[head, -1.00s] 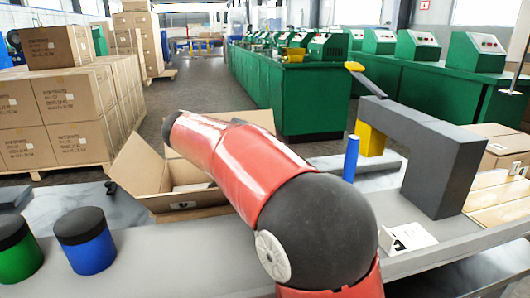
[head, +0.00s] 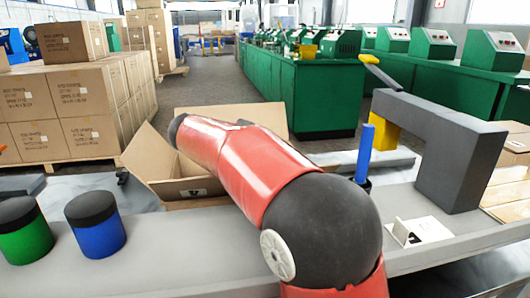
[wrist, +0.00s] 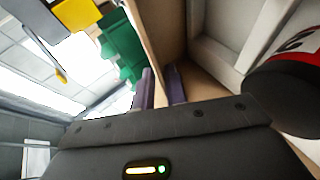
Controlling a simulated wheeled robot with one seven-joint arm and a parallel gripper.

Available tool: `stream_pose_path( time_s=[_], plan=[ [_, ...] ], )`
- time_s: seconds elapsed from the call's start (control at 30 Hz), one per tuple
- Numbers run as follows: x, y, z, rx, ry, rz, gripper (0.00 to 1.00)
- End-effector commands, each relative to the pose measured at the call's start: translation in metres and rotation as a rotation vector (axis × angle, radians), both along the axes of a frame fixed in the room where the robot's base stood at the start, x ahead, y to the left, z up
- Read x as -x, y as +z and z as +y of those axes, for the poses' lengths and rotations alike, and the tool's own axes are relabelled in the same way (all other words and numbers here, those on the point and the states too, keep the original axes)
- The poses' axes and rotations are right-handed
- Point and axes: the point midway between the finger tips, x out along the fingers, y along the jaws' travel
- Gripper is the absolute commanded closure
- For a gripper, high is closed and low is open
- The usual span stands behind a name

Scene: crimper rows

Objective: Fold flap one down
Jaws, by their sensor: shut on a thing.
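An open cardboard carton (head: 203,187) stands behind my arm at the bench's far edge. Its left flap (head: 150,156) leans outward, and its back flap (head: 262,120) stands up. My arm hides part of the carton. In the wrist view, my gripper (wrist: 160,88) has its two purple fingers on either side of a brown cardboard flap (wrist: 158,30) and is shut on it. The carton's inside shows to the right of this flap. My gripper is hidden behind my arm in the head view. I see no mark saying which flap is flap one.
Green (head: 25,240) and blue (head: 96,235) canisters with black lids stand at the left of the bench (head: 160,250). A blue post (head: 365,150), a grey arch (head: 440,135) and a white bracket (head: 418,232) are at the right.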

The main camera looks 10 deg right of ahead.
Motion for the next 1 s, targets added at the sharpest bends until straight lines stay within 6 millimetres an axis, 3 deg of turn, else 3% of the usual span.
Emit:
stream_pose_path(
  time_s=[0.07, 0.1, 0.17, 0.5, 0.8, 1.0],
  plan=[
    [0.001, -0.008, 0.0, -0.007, -0.007, 0.015, 1.0],
    [0.001, -0.008, 0.0, -0.007, -0.007, 0.015, 0.81],
    [0.001, -0.007, 0.0, -0.006, -0.006, 0.013, 0.75],
    [0.002, -0.001, 0.004, -0.006, -0.003, 0.006, 0.75],
    [0.021, 0.021, 0.043, -0.007, -0.003, 0.007, 0.75],
    [0.029, 0.03, 0.06, -0.006, -0.005, 0.01, 0.75]
  ],
)
